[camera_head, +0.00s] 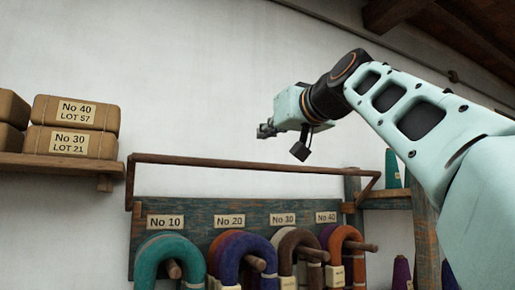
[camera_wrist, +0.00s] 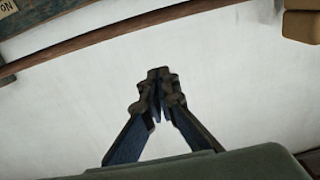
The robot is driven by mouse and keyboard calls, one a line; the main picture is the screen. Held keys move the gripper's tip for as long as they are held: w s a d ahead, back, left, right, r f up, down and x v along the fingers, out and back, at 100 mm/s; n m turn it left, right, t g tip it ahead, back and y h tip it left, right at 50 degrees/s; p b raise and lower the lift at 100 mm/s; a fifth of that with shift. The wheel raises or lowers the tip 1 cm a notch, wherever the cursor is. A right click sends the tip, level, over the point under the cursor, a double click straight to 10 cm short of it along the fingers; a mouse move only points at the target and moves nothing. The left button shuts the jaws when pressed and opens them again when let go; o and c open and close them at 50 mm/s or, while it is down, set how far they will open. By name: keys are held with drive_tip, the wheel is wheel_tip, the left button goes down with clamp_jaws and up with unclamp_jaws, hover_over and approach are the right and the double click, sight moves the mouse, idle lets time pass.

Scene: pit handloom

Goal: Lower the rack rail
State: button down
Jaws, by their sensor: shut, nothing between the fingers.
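The rack rail (camera_head: 250,163) is a thin brown bar in the head view. It runs across above the rack's green board (camera_head: 200,207), with a bent arm down at each end. My gripper (camera_head: 262,131) is above the rail's middle in the picture, pointing left and apart from it. Its depth relative to the rail is hard to tell. In the wrist view my gripper (camera_wrist: 160,78) has its fingertips together, with nothing between them, against a pale wall.
Thick yarn hanks (camera_head: 168,258) hang on pegs below labels No 10 to No 40. A shelf (camera_head: 60,163) at left holds wrapped parcels (camera_head: 75,112). Cones (camera_head: 392,168) stand at right.

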drive_tip(key=p+x, duration=0.4)
drive_tip(key=x, duration=0.5)
drive_tip(key=shift+r, duration=0.1)
drive_tip(key=f, duration=0.1)
drive_tip(key=f+b, duration=0.2)
drive_tip(key=f, duration=0.1)
drive_tip(key=shift+s+d+f, duration=0.1)
drive_tip(key=shift+s+d, duration=0.1)
drive_tip(key=shift+s, duration=0.2)
